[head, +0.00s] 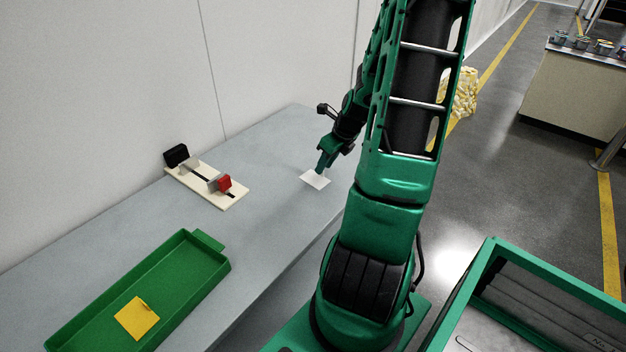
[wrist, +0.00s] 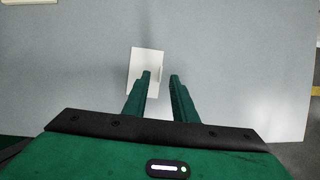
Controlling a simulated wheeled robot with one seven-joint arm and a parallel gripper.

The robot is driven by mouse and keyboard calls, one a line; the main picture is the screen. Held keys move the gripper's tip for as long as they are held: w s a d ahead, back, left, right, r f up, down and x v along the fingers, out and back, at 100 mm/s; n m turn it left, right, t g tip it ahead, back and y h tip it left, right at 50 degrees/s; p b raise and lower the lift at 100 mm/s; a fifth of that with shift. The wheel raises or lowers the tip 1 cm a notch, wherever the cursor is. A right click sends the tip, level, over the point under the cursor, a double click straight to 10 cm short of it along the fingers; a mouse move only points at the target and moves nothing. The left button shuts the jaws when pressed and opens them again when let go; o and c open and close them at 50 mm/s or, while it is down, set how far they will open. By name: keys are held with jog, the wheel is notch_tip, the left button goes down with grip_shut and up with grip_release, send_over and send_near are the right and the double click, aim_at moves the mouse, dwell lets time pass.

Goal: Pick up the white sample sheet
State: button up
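The white sample sheet (head: 315,180) lies flat on the grey table, in front of my arm in the head view. In the wrist view the sheet (wrist: 147,62) is left of centre, with its lower part behind my left finger. My gripper (wrist: 160,76) is open, with a clear gap between its two green fingers and nothing held. In the head view my gripper (head: 321,170) points down at the sheet's upper edge. I cannot tell whether the fingertips touch the sheet or hover above it.
A cream fixture (head: 233,202) with black and red blocks stands left of the sheet. A green tray (head: 180,258) holding a yellow sheet (head: 137,318) sits at the front left. The grey table (head: 262,150) around the sheet is clear; a wall runs behind it.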

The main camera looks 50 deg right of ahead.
jog(key=shift+x, duration=1.1)
grip_shut()
jog(key=shift+r, duration=0.15)
